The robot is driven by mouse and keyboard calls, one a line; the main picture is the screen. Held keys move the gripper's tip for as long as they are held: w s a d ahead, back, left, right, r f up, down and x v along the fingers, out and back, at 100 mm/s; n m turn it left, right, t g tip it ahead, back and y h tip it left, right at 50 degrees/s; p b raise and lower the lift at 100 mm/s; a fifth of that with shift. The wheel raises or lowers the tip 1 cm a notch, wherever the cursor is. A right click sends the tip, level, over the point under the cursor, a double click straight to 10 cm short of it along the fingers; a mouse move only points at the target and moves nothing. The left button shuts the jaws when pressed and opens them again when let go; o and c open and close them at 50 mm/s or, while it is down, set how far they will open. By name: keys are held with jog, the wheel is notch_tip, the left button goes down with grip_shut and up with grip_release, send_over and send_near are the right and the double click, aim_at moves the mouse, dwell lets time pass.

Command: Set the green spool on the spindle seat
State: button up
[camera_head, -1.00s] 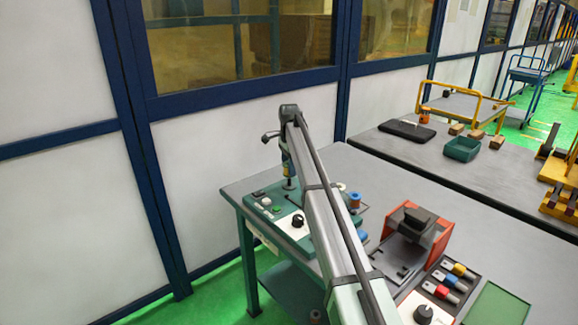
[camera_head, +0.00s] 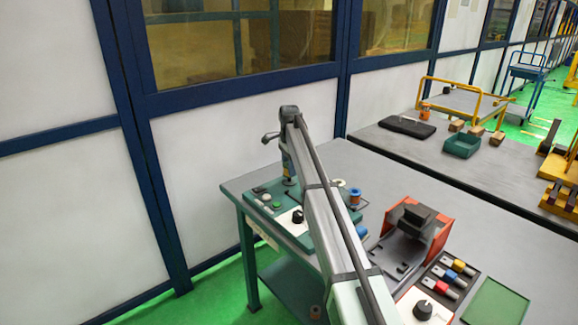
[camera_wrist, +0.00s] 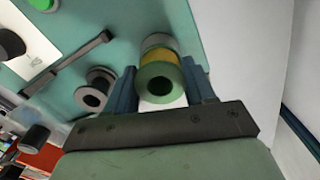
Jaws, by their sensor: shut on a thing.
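The green spool (camera_wrist: 160,83) shows in the wrist view, with its green flange and centre hole facing the camera and a yellow winding behind. My gripper (camera_wrist: 159,72) has its two blue fingers shut on the spool's sides. A pale grey round part (camera_wrist: 157,42) shows just beyond the spool over the teal plate. I cannot tell whether it is the spindle seat or whether the spool touches it. In the head view my gripper is at the far end of the arm, over the left end of the table, and the held spool is not clear there.
Beside my gripper stands a dark round part with a centre hole (camera_wrist: 95,92) and a grey bar (camera_wrist: 80,63). A red-sided fixture (camera_head: 413,222) stands farther right.

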jog(key=shift+f, duration=1.3)
dwell(0.6)
dwell(0.4)
jog(key=o, duration=1.4)
jog(key=shift+c, duration=0.2)
jog(key=shift+r, duration=0.2)
jog(key=shift+r, duration=3.4)
